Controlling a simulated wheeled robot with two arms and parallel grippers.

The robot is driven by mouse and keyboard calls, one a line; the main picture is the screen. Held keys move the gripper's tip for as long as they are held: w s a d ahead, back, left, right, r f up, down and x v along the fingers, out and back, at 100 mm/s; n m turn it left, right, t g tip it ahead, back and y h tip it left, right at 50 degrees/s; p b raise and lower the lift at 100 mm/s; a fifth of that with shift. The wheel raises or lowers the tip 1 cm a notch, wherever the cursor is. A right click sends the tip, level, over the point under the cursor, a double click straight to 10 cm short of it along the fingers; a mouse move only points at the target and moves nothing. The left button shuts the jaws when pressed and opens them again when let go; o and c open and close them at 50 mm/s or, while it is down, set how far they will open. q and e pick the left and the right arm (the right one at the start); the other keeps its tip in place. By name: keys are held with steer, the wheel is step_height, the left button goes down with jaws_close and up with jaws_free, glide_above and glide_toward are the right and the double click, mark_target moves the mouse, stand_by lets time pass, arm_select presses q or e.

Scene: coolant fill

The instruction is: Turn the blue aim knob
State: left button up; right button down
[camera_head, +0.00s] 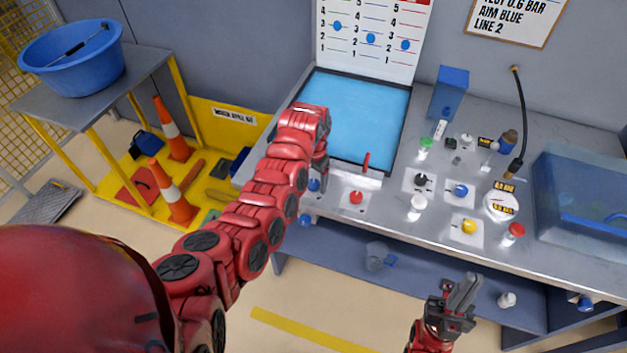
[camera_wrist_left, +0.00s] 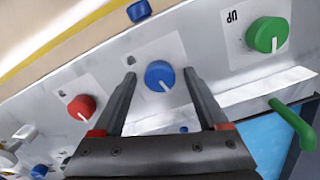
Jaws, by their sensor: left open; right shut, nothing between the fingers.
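The blue aim knob (camera_wrist_left: 159,75) with a white pointer line sits on a pale panel in the left wrist view. It also shows in the head view (camera_head: 314,185), just below my left gripper. My left gripper (camera_wrist_left: 160,73) is open, with one fingertip on each side of the blue knob and visible gaps to it. I cannot tell how deep the tips reach along the knob. My right gripper (camera_head: 461,296) is shut and empty, low in front of the bench.
A red knob (camera_wrist_left: 82,107) and a green knob (camera_wrist_left: 266,34) flank the blue one. A red lever (camera_head: 366,162) stands by the blue tray (camera_head: 375,105). Bottles and other knobs crowd the bench's right side. The floor in front is mostly clear.

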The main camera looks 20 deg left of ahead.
arm_select(q)
steer(key=shift+r, duration=0.3)
step_height(320, 180, up, 5)
steer(key=shift+r+b, duration=0.1)
steer(key=shift+b, duration=0.6)
step_height(320, 180, up, 4)
steer(key=p, duration=0.1)
step_height(320, 180, up, 8)
steer(key=f, duration=0.1)
glide_above(313, 182)
steer(key=shift+s+r, duration=0.1)
steer(key=shift+r, duration=0.15)
steer(key=shift+d, duration=0.1)
